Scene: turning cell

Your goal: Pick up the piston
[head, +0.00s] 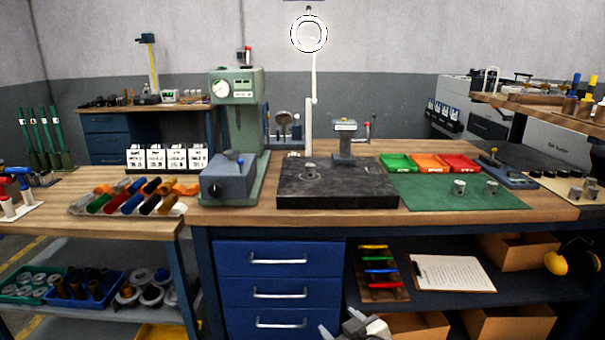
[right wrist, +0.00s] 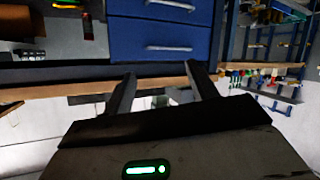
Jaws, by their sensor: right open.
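A small grey metal cylinder that looks like a piston (head: 310,170) stands upright on the dark surface plate (head: 340,200) at mid-bench. Two similar metal cylinders, one on the left (head: 459,188) and one on the right (head: 491,188), stand on the green mat (head: 430,198); I cannot tell which one the task means. My right gripper (head: 352,326) is low at the bottom edge of the head view, in front of the bench and well below its top. In the right wrist view its two fingers (right wrist: 161,70) are apart with nothing between them. My left gripper is not in view.
A green press (head: 237,130) stands left of the plate, and a gauge stand (head: 345,138) at its back. Green, orange and red trays (head: 430,163) line the mat's back. The bench's front edge and blue drawers (head: 278,260) are close to my right gripper.

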